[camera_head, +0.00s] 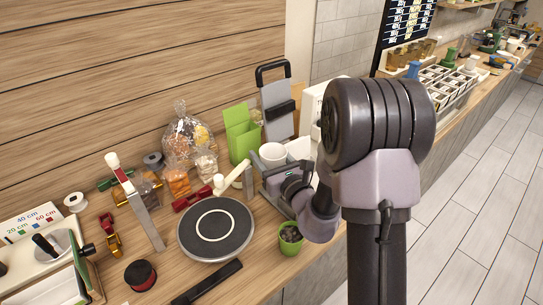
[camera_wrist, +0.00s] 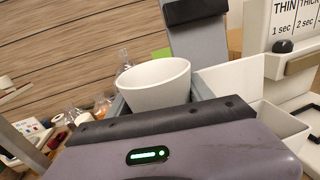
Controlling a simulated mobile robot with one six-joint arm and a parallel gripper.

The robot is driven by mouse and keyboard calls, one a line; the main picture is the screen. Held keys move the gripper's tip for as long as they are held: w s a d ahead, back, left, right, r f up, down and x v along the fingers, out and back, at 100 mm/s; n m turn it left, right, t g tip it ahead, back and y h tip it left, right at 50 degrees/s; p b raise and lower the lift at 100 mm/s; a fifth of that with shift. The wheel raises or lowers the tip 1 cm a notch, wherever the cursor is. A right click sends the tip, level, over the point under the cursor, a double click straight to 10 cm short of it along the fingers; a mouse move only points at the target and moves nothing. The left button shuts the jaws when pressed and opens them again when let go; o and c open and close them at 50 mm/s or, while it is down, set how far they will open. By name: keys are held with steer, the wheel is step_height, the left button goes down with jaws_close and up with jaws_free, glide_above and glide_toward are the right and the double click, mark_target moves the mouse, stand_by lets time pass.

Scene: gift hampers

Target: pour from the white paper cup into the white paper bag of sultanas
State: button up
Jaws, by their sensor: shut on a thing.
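My gripper (camera_wrist: 160,98) is shut on the white paper cup (camera_wrist: 153,84), with a grey finger on each side of it. The cup looks roughly upright, tilted slightly in the wrist view. Its contents are hidden behind its near wall. In the head view the cup (camera_head: 272,154) shows above my gripper (camera_head: 262,178), behind the turntable. A white open-topped container (camera_wrist: 275,128) stands right of the cup in the wrist view; I cannot tell whether it is the paper bag. No sultanas are visible, and my arm hides part of the counter.
A dark round turntable (camera_head: 215,232) lies on the wooden counter. A green pot (camera_head: 290,239) stands near the front edge. Bagged goods (camera_head: 187,140), a green bag (camera_head: 241,134) and a grey upright stand (camera_head: 277,108) are behind. A white machine (camera_wrist: 292,65) is at right in the wrist view.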

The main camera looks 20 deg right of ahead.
mark_target(268, 145)
steer(key=shift+r, duration=0.1)
step_height(268, 145, up, 5)
steer(key=p, duration=0.4)
steer(key=shift+r+p, duration=0.1)
steer(key=shift+p, duration=0.3)
steer(key=shift+f, duration=0.2)
